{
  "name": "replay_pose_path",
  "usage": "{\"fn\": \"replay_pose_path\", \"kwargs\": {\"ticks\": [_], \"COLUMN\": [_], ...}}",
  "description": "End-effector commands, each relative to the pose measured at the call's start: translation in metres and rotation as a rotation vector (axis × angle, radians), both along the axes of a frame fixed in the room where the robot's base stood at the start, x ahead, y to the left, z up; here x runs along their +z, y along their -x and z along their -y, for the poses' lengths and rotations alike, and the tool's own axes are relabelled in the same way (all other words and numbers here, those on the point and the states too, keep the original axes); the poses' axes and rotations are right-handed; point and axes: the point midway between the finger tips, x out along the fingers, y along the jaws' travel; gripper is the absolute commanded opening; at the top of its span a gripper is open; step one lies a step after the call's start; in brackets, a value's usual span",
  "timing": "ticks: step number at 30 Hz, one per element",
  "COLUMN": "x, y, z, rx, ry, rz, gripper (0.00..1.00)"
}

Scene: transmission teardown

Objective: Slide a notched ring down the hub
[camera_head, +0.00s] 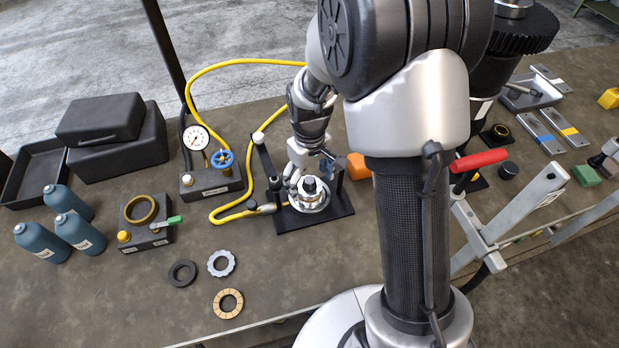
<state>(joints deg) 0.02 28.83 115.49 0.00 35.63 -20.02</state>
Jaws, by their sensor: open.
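The hub (310,187) stands upright on a black fixture plate (342,209), with a dark top and a pale, round, stepped body around it. A brassy band shows near its upper part. My gripper (306,178) is low over the hub, its fingers open around or just beside the top; I cannot tell whether they touch it. Three loose rings lie flat on the bench at the front left: a silver notched ring (221,254), a dark ring (172,275) and a tan segmented ring (219,303). My arm hides part of the bench to the right.
A pressure gauge (196,138) with a blue valve (222,159) and yellow hose (190,90) stands left of the fixture. A block with a brass ring (140,209), several teal bottles (75,231) and black boxes (115,140) are farther left. Bench around the loose rings is clear.

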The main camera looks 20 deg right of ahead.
Motion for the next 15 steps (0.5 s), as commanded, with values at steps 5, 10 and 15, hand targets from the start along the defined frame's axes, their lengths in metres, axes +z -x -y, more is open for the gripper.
{"fn": "replay_pose_path", "kwargs": {"ticks": [5, 10, 15], "x": [0.0, 0.01, 0.041], "y": [0.0, -0.001, -0.001], "z": [0.0, 0.0, 0.0], "rx": [0.0, 0.0, 0.0], "ry": [0.0, 0.0, 0.0], "rz": [-0.001, 0.002, 0.005], "gripper": [0.79, 0.79, 0.79]}}
